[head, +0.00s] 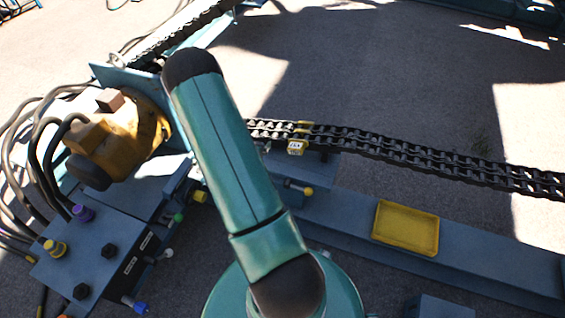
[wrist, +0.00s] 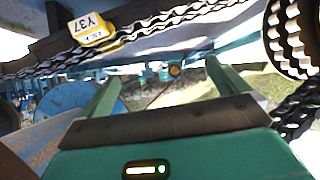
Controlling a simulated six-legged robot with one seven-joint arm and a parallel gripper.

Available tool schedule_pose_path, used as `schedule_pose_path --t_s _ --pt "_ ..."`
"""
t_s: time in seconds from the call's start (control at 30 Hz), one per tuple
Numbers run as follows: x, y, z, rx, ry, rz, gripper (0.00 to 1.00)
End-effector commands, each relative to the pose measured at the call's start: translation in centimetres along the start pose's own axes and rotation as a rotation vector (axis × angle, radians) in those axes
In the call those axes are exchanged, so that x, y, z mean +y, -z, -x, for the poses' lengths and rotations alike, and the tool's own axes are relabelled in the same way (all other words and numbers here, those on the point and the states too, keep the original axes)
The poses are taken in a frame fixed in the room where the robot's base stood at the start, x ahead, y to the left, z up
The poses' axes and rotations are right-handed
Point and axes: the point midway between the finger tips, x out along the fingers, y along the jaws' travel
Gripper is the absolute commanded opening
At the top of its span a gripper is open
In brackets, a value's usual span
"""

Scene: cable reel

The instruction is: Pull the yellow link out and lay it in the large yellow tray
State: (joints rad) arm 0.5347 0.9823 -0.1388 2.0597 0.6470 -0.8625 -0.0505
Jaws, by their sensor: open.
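The yellow link (head: 304,124) sits in the black chain (head: 385,149) in the head view, with a small yellow block bearing a pale label (head: 296,147) just below it. In the wrist view the yellow link (wrist: 113,45) shows at the upper left, beside the block marked Y37 (wrist: 90,28). The large yellow tray (head: 406,228) lies flat on the blue beam and looks empty. My gripper (wrist: 165,68) is open with nothing between its fingers. The link is up and left of the fingers, apart from them. My gripper is not visible in the head view.
A yellow motor-like housing (head: 120,135) with dark cables stands at the left. A blue box (head: 95,255) with coloured knobs is in front of it. The chain passes over a toothed sprocket (wrist: 290,40) at the wrist view's right. The blue beam (head: 490,255) is clear right of the tray.

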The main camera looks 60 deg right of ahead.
Motion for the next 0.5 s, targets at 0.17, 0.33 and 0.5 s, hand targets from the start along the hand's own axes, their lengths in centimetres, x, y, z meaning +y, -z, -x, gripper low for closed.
schedule_pose_path --t_s 0.17,0.33,0.5 --pt "7.2 -5.2 -3.1 0.078 -0.159 0.037 1.0" --pt "10.5 -7.4 -3.9 0.126 -0.231 0.064 1.0" --pt "11.3 -7.6 -4.7 0.136 -0.245 0.068 1.0"
